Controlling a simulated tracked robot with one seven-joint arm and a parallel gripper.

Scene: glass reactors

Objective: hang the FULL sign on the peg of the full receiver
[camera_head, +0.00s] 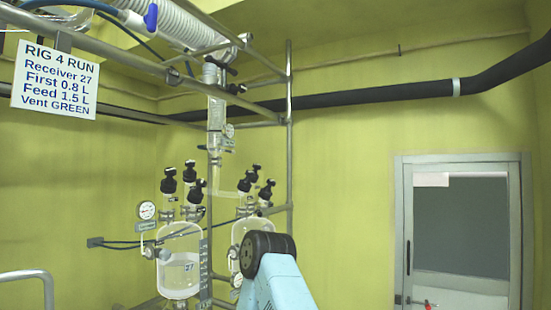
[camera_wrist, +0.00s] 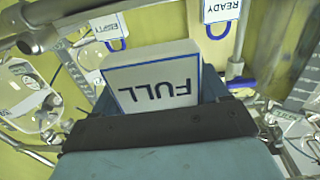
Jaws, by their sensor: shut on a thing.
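The sign is held between the jaws, clear of the other signs in view. In the head view two glass receivers hang in the metal frame. The left receiver (camera_head: 179,259) holds some clear liquid. The right receiver (camera_head: 239,234) is partly hidden behind my arm, so its level is unclear. I cannot make out a free peg. My gripper and the sign are hidden in the head view.
The wrist view shows an EMPTY sign (camera_wrist: 106,27) and a READY sign (camera_wrist: 222,10) behind the held sign. Frame bars and glassware crowd both sides. In the head view a placard (camera_head: 55,80) reads "Receiver 27, First 0.8 L, Feed 1.5 L". A door (camera_head: 460,225) is at right.

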